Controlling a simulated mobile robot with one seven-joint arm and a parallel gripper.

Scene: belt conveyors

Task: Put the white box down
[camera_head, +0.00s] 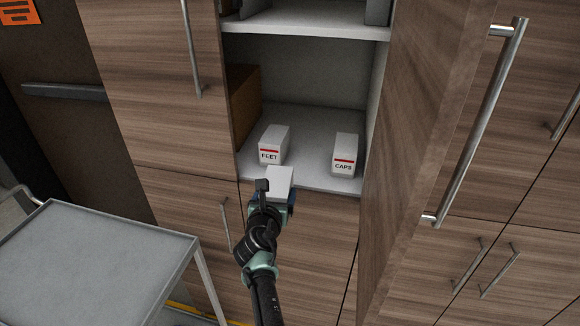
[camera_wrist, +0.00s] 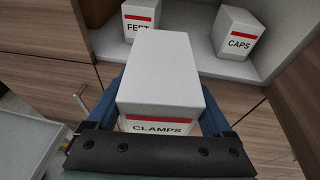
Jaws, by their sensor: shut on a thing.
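My gripper (camera_head: 275,200) is shut on a white box (camera_head: 279,182) in front of the open cabinet, near the front edge of the shelf. In the wrist view the held white box (camera_wrist: 160,80) fills the middle, with a red stripe and the word CLAMPS on its near face. My gripper's blue fingers (camera_wrist: 158,112) are on both sides of it. Two similar boxes stand upright on the shelf, FEET (camera_head: 273,145) on the left and CAPS (camera_head: 344,154) on the right. Whether the held box touches the shelf cannot be told.
The cabinet shelf (camera_head: 308,125) has bare room between and behind the two standing boxes. A brown cardboard box (camera_head: 243,100) is at its left side. The open door (camera_head: 425,110) bounds the right. A grey table (camera_head: 95,250) stands at lower left.

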